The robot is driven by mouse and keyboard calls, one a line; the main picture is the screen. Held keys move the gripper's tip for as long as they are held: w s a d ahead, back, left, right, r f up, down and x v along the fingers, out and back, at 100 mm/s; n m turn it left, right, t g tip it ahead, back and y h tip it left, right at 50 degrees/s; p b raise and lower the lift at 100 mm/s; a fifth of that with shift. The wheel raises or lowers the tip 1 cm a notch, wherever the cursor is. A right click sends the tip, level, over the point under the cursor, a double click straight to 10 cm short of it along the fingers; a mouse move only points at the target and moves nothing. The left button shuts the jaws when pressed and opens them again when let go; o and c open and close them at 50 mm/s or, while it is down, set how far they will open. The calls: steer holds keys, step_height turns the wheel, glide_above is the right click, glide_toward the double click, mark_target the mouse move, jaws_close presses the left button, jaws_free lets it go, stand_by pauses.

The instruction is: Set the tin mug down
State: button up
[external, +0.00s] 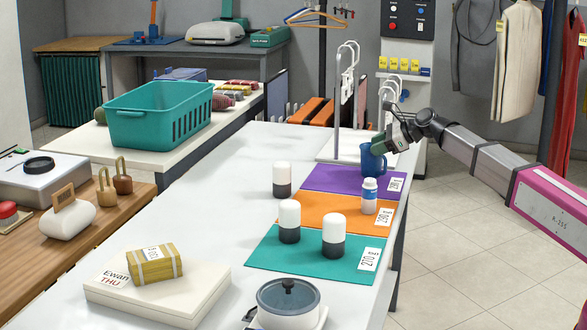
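A white-blue bottle (369,196) stands on the orange mat (325,211). Two white-and-black canisters (289,221) (333,236) stand on the teal mat (310,263), another (282,180) beside the purple mat. A white rack (338,115) rises behind the mug. The white table's left middle is clear.

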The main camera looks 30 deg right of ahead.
steer(key=v, duration=0.9)
steer(key=shift+s+d+r, duration=0.15)
steer(key=shift+s, duration=0.05)
